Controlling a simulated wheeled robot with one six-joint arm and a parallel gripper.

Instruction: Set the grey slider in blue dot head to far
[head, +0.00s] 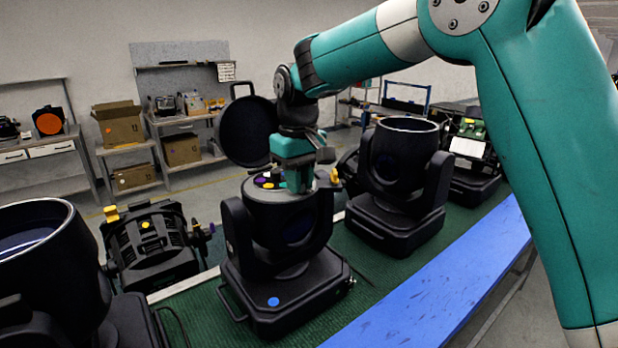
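The blue dot head (285,225) stands upright in the middle of the head view, a black moving head with a blue dot (273,301) on its base. Its round black lid (247,132) is swung open at the back left. Its open top shows small purple and yellow parts (267,183). My gripper (298,187) is teal and points down into this open top, at its right part. Its fingertips are too small and hidden to show whether they are open or shut. I cannot make out the grey slider; my gripper may cover it.
Another black head (400,165) stands close on the right, and a larger one (40,260) at the left. A black lamp with yellow knobs (148,245) lies behind left. All are on a green belt (385,270) with a blue rail (450,285) in front.

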